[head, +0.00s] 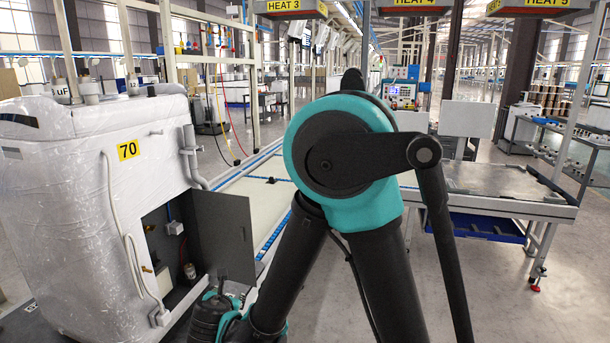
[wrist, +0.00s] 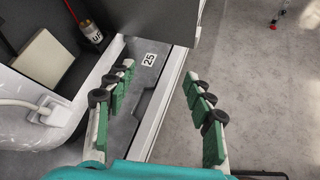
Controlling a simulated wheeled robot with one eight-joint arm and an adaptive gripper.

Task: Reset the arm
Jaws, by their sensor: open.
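My gripper (wrist: 160,82) is open in the wrist view, with green-padded fingers apart on both sides and nothing between them. The fingers cannot be made out in the head view.
A plastic-wrapped white machine (head: 75,200) labelled 70 stands at left, its grey door (head: 224,238) open. A small bottle (wrist: 92,32) and a pale box (wrist: 45,60) are inside. A workbench (head: 490,190) stands at right. Grey floor (wrist: 260,90) lies clear right of the gripper.

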